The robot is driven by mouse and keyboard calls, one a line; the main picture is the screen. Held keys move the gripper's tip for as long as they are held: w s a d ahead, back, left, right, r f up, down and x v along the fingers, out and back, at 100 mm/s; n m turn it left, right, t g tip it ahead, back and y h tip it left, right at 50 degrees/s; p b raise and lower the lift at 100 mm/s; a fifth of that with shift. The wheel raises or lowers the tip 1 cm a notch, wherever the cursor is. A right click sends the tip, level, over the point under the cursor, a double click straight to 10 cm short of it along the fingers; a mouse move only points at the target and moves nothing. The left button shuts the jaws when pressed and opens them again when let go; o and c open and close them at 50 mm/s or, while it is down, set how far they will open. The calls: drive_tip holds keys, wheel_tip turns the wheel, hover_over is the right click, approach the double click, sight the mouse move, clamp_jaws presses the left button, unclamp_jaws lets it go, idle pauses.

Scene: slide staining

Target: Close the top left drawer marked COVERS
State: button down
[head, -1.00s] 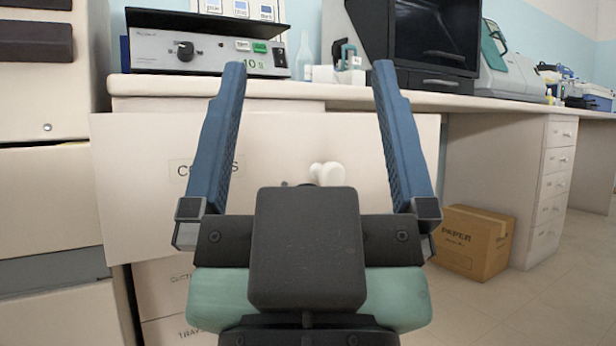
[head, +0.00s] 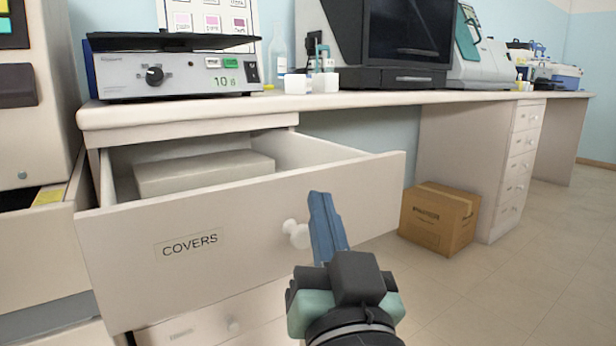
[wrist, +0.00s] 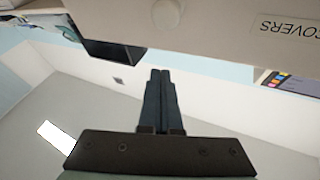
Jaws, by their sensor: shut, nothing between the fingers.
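The drawer marked COVERS (head: 245,218) is pulled well out in the head view, with a pale block (head: 205,172) inside it. Its white round knob (head: 297,233) sits near the middle of the front. My gripper (head: 322,198) is shut and empty, its blue fingers pointing up in front of the drawer face, just right of the knob. Whether the fingers touch the front cannot be told. In the wrist view the shut fingers (wrist: 160,75) point towards the drawer front (wrist: 215,35), and the knob (wrist: 167,12) shows beyond their tips, upside down with the label.
A bench top (head: 190,112) above the drawer carries a grey device (head: 170,72) and white containers. Other drawers (head: 215,325) lie below. A cardboard box (head: 438,218) stands on the floor at right. The floor (head: 480,285) at right is open.

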drive_tip(key=w+d+f+m+g+p, duration=0.1)
drive_tip(key=w+d+m+g+p, duration=0.15)
drive_tip(key=p, duration=0.55)
drive_tip(key=m+g+y+p, duration=0.6)
drive_tip(key=m+g+p, duration=0.15)
drive_tip(key=p, duration=2.05)
approach(302, 244)
drive_tip(key=shift+t, duration=0.5)
drive_tip(key=x, duration=0.3)
drive_tip(key=f+b+x, duration=0.1)
drive_tip(key=x, duration=0.1)
drive_tip(key=shift+w+a, duration=0.1)
drive_tip(key=shift+a, duration=0.25)
drive_tip(key=shift+w+a, duration=0.15)
drive_tip(key=shift+w, duration=0.2)
